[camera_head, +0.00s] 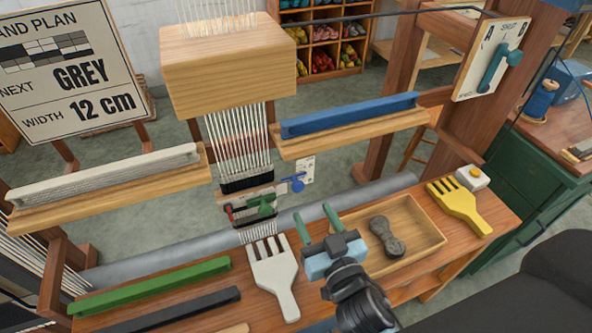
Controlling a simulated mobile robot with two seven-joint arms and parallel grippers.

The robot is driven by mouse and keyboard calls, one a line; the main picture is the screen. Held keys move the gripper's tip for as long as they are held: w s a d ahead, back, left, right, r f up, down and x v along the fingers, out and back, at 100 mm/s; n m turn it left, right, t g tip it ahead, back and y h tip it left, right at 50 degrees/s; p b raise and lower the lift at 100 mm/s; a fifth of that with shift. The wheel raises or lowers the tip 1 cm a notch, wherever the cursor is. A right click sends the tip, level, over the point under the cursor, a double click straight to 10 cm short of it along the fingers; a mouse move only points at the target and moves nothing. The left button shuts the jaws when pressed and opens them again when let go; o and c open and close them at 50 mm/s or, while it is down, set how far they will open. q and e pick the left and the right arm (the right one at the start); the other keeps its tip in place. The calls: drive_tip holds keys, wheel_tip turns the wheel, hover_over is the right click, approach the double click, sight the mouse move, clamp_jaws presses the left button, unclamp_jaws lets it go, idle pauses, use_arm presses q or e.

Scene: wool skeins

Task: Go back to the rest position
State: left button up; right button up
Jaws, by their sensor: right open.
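My right gripper (314,214) is over the front bench of a wooden loom. Its two green fingers are apart, with nothing visible between them. It is just right of a white comb-like fork (273,276) and over the left end of a shallow wooden tray (433,238). A dark grey skein (387,237) lies in the tray, to the right of the gripper and apart from it. The gripper body and wrist hide part of the tray. My left gripper is not in view.
A yellow fork (460,206) lies right of the tray. A green bar (150,286) and a dark bar (168,312) lie at the left. A blue bar (347,115) and a light grey bar (105,174) rest on wooden ledges. Hanging warp threads (237,140) stand behind.

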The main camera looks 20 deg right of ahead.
drive_tip(key=shift+s, duration=0.1)
